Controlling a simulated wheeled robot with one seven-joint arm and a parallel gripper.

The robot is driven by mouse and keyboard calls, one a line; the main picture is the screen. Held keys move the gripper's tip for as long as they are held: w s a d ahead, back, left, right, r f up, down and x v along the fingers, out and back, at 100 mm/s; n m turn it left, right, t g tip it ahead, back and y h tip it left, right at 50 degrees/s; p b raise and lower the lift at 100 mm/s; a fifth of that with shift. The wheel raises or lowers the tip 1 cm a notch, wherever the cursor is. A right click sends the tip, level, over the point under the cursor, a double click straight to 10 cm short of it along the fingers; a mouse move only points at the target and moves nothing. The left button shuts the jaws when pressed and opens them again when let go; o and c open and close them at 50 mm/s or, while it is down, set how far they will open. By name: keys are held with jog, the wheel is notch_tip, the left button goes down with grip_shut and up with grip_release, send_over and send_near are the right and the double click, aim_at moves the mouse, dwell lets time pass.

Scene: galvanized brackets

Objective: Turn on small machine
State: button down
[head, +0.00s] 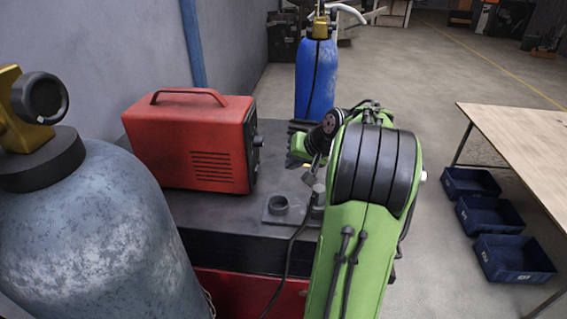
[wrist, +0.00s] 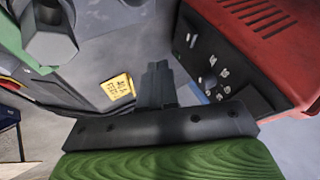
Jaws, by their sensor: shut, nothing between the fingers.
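The small machine (head: 195,140) is a red box with a carry handle on top and side vents. It stands on a dark cart top. Its black front panel faces right in the head view. In the wrist view the machine (wrist: 275,35) is at the upper right, and its panel (wrist: 215,70) shows a round dial with pale marks around it and small controls. My gripper (wrist: 158,70) is shut and empty, just left of the panel in the wrist view. A gap shows between the fingertips and the panel. In the head view my arm hides the gripper's fingertips.
A large grey gas cylinder (head: 90,235) stands at the near left. A blue cylinder (head: 316,85) stands behind the cart top. A metal bracket with a ring (head: 280,206) lies on the cart. A yellow label (wrist: 119,86) is left of my gripper. A wooden table (head: 525,140) and blue bins (head: 512,258) stand right.

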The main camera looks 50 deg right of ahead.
aim_at(256, 174)
jog(key=x, duration=0.8)
jog(key=shift+w+a+r, duration=0.2)
jog(key=shift+w+a, duration=0.25)
jog(key=shift+w, duration=0.1)
jog(key=shift+w+a+r, duration=0.2)
jog(key=shift+w+a, duration=0.25)
jog(key=shift+w, duration=0.1)
jog(key=shift+w+a+r+p, duration=0.1)
jog(key=shift+w+a+p, duration=0.2)
jog(key=shift+w+a, duration=0.05)
jog(key=shift+w+a+r+g+h+p, duration=0.15)
jog(key=shift+w+a+g+h+p, duration=0.2)
jog(key=shift+w+g, duration=0.1)
